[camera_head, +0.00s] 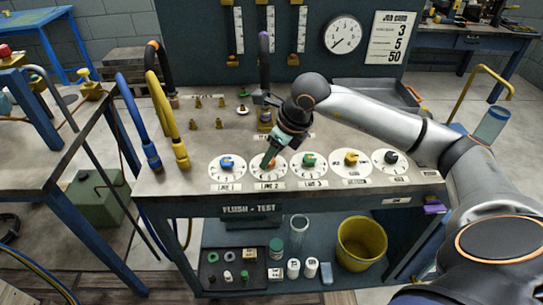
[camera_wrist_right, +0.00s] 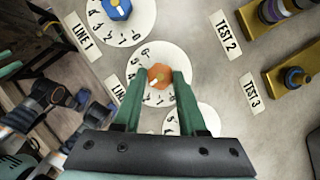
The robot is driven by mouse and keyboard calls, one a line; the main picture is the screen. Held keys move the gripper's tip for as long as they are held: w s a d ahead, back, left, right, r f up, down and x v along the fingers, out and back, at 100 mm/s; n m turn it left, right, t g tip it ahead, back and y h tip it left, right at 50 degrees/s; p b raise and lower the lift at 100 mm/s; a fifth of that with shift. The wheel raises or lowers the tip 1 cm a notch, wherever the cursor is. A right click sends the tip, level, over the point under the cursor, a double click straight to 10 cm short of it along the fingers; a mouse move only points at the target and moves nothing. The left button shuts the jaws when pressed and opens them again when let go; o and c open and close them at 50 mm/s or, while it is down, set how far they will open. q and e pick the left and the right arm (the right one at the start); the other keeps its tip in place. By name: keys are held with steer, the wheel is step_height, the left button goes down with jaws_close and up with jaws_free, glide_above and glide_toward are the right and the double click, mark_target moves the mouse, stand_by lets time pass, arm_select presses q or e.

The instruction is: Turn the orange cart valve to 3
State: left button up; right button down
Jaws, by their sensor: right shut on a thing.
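The orange valve (camera_wrist_right: 160,76) is a small knob on a round white numbered dial (camera_wrist_right: 152,52). In the head view the orange valve (camera_head: 265,164) sits on the second dial from the left, above the LINE 2 label, and is partly hidden by my gripper. My right gripper (camera_head: 270,159) reaches down onto it. In the wrist view the green fingers of my right gripper (camera_wrist_right: 156,88) are shut on the knob, one on each side. A white mark on the knob points to the lower left in the wrist view. I cannot tell for certain which number it meets. My left gripper is not in view.
A blue valve (camera_head: 227,162) stands left of it; green (camera_head: 309,160), yellow (camera_head: 351,158) and black (camera_head: 391,157) valves stand right. Blue (camera_head: 151,155) and yellow (camera_head: 180,150) hose ends stand at the bench's left. The job card (camera_head: 391,38) shows 3, 5, 50.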

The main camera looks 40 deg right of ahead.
steer(key=shift+m+h, duration=0.3)
steer(key=shift+m, duration=0.7)
steer(key=shift+c, duration=2.3)
jaws_free()
steer(key=v, duration=1.2)
steer(key=shift+s+r, duration=0.25)
